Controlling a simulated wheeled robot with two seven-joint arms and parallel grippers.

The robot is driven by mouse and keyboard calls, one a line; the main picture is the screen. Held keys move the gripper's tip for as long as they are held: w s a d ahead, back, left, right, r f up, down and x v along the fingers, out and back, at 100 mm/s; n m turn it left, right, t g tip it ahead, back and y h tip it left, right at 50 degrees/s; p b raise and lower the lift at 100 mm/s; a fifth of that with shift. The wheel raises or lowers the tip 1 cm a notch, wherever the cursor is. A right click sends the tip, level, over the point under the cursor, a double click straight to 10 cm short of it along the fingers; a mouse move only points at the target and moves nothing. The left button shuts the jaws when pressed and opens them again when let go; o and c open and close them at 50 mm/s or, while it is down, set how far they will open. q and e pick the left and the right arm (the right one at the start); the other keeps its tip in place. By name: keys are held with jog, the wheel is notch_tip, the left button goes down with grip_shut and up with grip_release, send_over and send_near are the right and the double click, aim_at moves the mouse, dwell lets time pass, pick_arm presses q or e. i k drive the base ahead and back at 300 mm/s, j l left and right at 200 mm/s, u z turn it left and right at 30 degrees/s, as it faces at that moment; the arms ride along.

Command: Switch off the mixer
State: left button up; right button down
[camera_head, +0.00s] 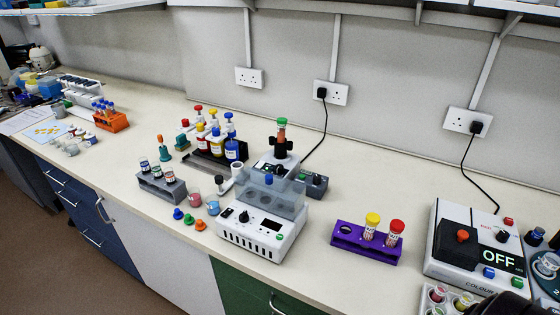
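The mixer seems to be the small white unit (262,165) at mid-bench, with a black holder (281,147) on top. A tube with a green cap and orange-red contents (281,130) stands upright in the holder. My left gripper is out of view. No fingers of my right gripper show.
A purple rack (347,239) with yellow- and red-capped tubes stands right of centre. The colour device (468,280) reading OFF is further right. A dark shape (508,306), perhaps my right arm, crosses the bottom edge. Loose caps and beakers (213,207) lie left. Cables (322,132) hang from wall sockets.

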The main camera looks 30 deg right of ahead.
aim_at(261, 163)
jog(key=j+z, duration=0.1)
jog(key=j, duration=0.4)
jog(key=k+j+z, duration=0.15)
jog(key=j, duration=0.35)
jog(key=j+z, duration=0.1)
jog(key=j, duration=0.4)
jog(key=k, duration=0.05)
